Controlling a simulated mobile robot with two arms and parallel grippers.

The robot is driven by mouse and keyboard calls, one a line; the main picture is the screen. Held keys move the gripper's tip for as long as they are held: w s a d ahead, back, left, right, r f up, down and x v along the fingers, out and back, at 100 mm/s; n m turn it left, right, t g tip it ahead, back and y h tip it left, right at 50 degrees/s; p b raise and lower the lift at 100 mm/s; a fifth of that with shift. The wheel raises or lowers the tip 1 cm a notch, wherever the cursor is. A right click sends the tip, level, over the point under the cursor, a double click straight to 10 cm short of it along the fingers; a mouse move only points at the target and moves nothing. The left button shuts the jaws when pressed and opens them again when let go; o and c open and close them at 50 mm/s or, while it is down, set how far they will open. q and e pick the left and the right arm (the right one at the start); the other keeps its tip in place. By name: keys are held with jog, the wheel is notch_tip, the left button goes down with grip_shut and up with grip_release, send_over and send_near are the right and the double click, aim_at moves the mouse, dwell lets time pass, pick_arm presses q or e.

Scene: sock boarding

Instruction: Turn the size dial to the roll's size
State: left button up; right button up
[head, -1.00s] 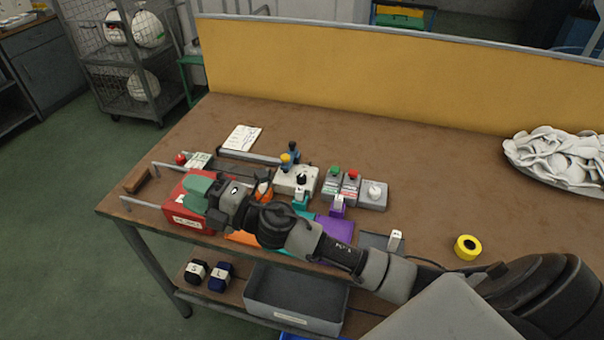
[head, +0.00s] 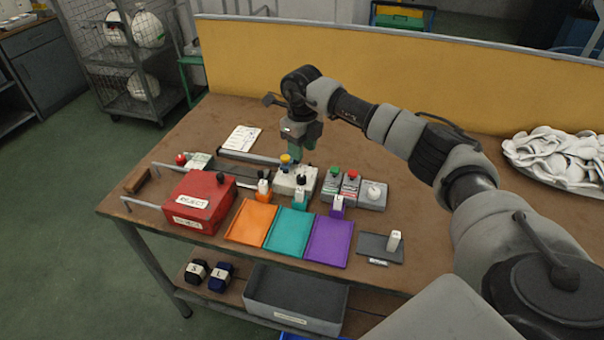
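A cream control box (head: 284,182) stands mid-table with a yellow-topped knob (head: 285,159) and a small black knob (head: 301,179); I cannot tell for sure which control is the size dial. A grey box with a round pale knob (head: 374,191) stands to its right. My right gripper (head: 300,148) points down over the back of the cream box, its green fingers hiding part of it. I cannot tell whether they touch it or are apart. Two dark sock rolls (head: 196,272) (head: 221,277) with white labels lie on the lower shelf. My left gripper is out of view.
A red reject box (head: 200,200) stands at the left. Orange (head: 251,223), teal (head: 287,233) and purple (head: 329,241) trays lie in front. Green and red buttons (head: 343,175) are beside the cream box. A white pile (head: 556,155) sits at the far right.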

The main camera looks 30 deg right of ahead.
aim_at(302, 176)
notch_tip(302, 176, down, 10)
jog(key=shift+r+p, duration=0.25)
jog(key=shift+p, duration=0.25)
jog(key=shift+a, duration=0.1)
jog(key=shift+c, duration=0.2)
jog(key=c, duration=0.6)
jog(key=n+b, duration=0.3)
jog(key=shift+n, duration=0.3)
jog(key=n+b, duration=0.2)
jog(key=n, duration=0.3)
jog(key=shift+w+r, duration=0.1)
jog(key=shift+n+b, duration=0.3)
